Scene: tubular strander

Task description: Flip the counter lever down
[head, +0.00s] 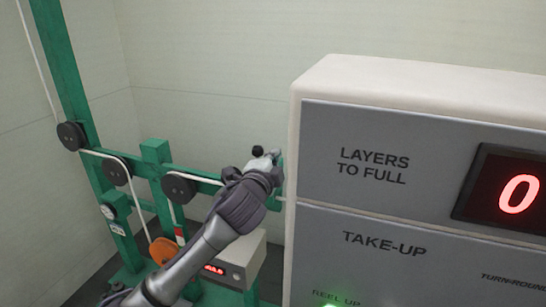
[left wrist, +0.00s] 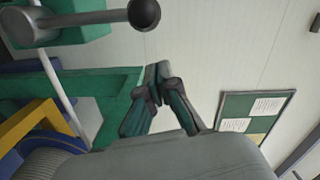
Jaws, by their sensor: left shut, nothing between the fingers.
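The counter lever shows in the left wrist view as a grey rod (left wrist: 85,18) ending in a black ball knob (left wrist: 144,14), at the top left on a green mount. In the head view the black knob (head: 257,151) shows just left of my left gripper's tip; most of the rod is hidden. My left gripper (head: 275,156) is shut and empty, at the end of the green rail. In the left wrist view its fingertips (left wrist: 157,74) meet below the knob in the picture, with a gap between them. My right gripper is not in view.
A large grey panel (head: 375,205) with a red "0" display (head: 519,194) fills the right. A green frame (head: 70,75) with black pulleys (head: 117,170) stands left. A small box with red digits (head: 235,258) is below my arm. A noticeboard (left wrist: 248,115) hangs on the wall.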

